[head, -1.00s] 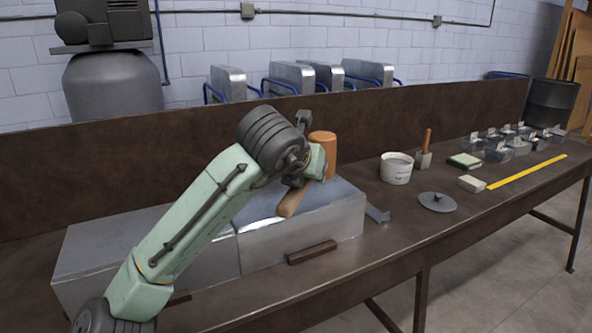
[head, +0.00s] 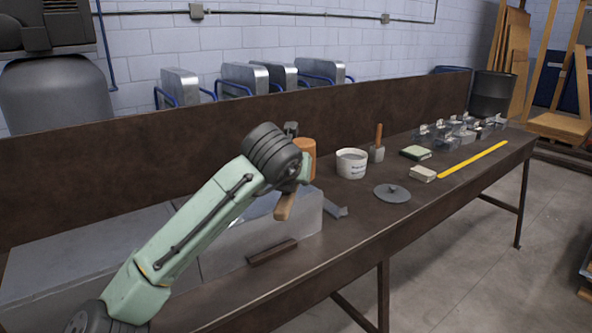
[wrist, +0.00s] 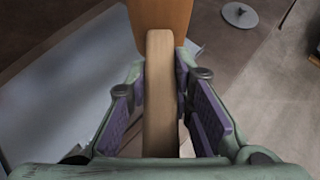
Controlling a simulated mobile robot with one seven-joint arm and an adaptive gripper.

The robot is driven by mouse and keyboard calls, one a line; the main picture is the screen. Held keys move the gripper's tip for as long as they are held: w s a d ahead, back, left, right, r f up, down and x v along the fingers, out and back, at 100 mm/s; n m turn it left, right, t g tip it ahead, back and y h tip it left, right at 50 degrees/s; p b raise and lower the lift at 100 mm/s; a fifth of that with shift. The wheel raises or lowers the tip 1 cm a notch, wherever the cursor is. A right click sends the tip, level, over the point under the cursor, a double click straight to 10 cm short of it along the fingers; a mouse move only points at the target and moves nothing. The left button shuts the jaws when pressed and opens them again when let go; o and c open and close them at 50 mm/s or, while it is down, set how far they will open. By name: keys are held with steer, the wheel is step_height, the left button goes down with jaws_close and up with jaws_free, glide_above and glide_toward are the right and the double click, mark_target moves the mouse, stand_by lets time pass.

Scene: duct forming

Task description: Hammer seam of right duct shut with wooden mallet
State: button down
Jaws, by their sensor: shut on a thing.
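My gripper (wrist: 162,108) is shut on the handle of the wooden mallet (wrist: 160,85). The mallet's orange-brown head (head: 305,158) shows beyond my wrist in the head view, and its paler handle end (head: 284,207) points down toward the bench front. The right duct (head: 258,226), a shiny grey metal box, lies on the bench under my gripper. A second grey duct section (head: 100,255) adjoins it on the left. My arm hides part of both. I cannot make out the seam clearly, nor whether the mallet touches the duct.
A dark bar (head: 272,252) lies along the right duct's front. To the right are a grey metal piece (head: 335,211), a round grey lid (head: 392,193), a white bucket (head: 351,163), a trowel (head: 377,145), a yellow ruler (head: 473,160) and several clear bins (head: 455,130).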

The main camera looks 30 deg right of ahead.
step_height(320, 180, down, 6)
steer(key=b, duration=0.3)
step_height(320, 180, up, 10)
steer(key=p, duration=0.8)
steer(key=shift+f+p, duration=0.2)
steer(key=shift+p, duration=0.2)
steer(key=shift+f, duration=0.2)
step_height(320, 180, down, 10)
steer(key=b, duration=0.7)
step_height(320, 180, up, 10)
steer(key=p, duration=0.7)
steer(key=shift+r, duration=0.2)
steer(key=shift+f, duration=0.2)
steer(key=shift+w, duration=0.1)
